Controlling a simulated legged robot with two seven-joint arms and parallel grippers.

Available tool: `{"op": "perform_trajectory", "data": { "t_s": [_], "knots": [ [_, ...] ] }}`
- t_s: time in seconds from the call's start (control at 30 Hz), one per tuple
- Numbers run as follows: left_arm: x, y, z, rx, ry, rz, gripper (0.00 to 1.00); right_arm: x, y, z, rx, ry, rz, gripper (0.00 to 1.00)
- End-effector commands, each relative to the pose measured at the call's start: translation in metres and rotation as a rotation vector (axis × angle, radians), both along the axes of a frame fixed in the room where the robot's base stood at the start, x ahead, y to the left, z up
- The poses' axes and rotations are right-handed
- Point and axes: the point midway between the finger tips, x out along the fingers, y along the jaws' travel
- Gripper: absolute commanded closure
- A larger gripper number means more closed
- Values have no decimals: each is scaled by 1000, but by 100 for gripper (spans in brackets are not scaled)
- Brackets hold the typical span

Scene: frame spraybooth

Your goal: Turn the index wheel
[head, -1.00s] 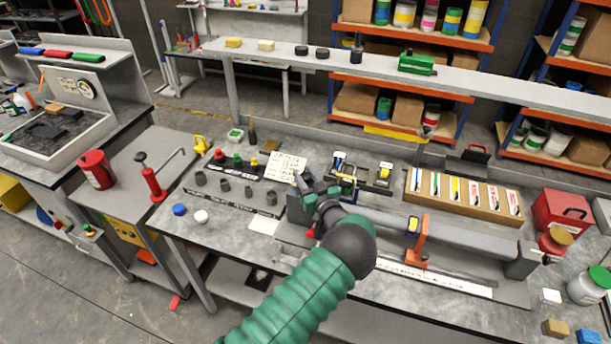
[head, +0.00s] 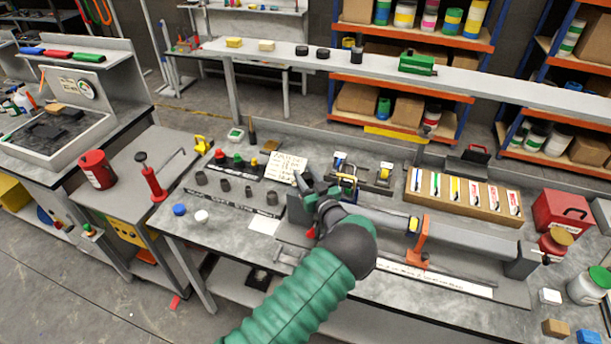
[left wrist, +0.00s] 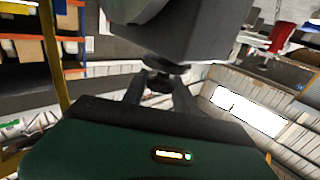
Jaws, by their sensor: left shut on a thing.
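My left gripper (head: 312,192) is at the left end of the long grey tube fixture (head: 465,241) on the bench. It also shows in the left wrist view (left wrist: 160,94), where its two dark fingers are shut on a small dark round part, which I take to be the index wheel (left wrist: 163,66). This part sits against a dark grey block (left wrist: 185,32). In the head view my green arm and dark wrist hide most of the wheel. The fixture's dark end block (head: 295,208) shows just left of the gripper. My right gripper is not in view.
An orange clamp (head: 420,243) stands on the fixture to the right. Behind are a wooden tray of labelled packets (head: 463,190) and a paper sheet (head: 287,168). Several dark cylinders (head: 225,185) stand at left. Bare bench (head: 200,238) lies at front left.

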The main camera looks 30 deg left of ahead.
Motion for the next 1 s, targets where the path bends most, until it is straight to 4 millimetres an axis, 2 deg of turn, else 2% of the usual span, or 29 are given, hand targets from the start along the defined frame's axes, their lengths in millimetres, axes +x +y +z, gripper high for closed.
{"op": "perform_trajectory", "data": {
  "t_s": [0.03, 0.4, 0.43, 0.57, 0.87, 1.0],
  "knots": [
    [-2, -3, -8, -11, 13, -2, 100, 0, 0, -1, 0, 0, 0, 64],
    [-2, -3, -8, -11, 13, -2, 100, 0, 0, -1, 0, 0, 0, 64],
    [-2, -3, -8, -11, 13, -2, 63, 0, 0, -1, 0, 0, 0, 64],
    [-1, -2, -6, -7, 9, -2, 47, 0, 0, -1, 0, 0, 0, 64],
    [-1, -2, -2, -3, 3, -1, 47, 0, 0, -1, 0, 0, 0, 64],
    [-8, -16, -4, -4, 3, -3, 47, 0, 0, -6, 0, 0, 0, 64]
  ]
}}
